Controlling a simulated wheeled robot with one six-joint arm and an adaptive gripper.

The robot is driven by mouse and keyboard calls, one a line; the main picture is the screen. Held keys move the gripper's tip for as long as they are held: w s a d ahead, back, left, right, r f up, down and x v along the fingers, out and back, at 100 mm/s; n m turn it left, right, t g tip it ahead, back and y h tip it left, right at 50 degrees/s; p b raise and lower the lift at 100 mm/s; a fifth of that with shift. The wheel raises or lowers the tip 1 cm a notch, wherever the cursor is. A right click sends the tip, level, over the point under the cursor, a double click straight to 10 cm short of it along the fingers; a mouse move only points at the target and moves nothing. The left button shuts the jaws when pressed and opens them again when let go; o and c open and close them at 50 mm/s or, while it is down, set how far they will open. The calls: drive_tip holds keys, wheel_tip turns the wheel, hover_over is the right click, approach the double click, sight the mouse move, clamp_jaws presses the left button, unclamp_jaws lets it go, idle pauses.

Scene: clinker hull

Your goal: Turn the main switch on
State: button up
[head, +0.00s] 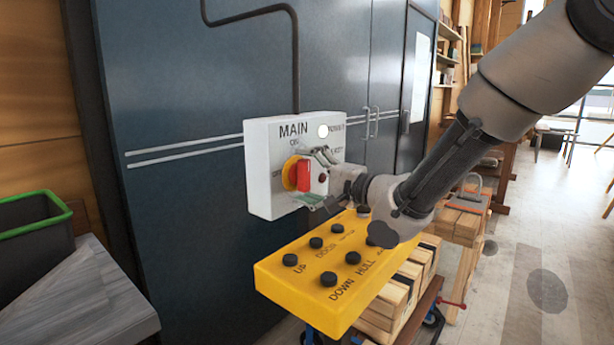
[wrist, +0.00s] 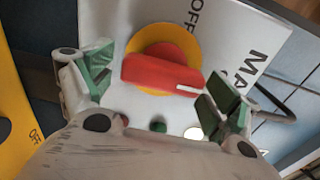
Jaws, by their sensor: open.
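The main switch is a red handle (head: 303,177) on a yellow disc (head: 288,172), on a white box (head: 262,190) lettered MAIN. In the head view the handle looks upright. In the wrist view the red handle (wrist: 155,72) crosses the yellow disc (wrist: 165,38); its white mark is at the end towards MAIN, with OFF off to one side. My gripper (head: 317,180) is open in front of the box. Its green-padded fingers show in the wrist view (wrist: 160,86), one beyond each end of the handle. I cannot tell whether they touch it.
A yellow panel (head: 310,261) with several black buttons sits below the box. Stacked timber (head: 405,290) lies beside it on a wheeled stand. The dark cabinet (head: 200,100) stands behind. A green-rimmed bin (head: 35,230) is at left. Open floor lies at right.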

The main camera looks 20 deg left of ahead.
drive_tip(key=v, duration=1.2)
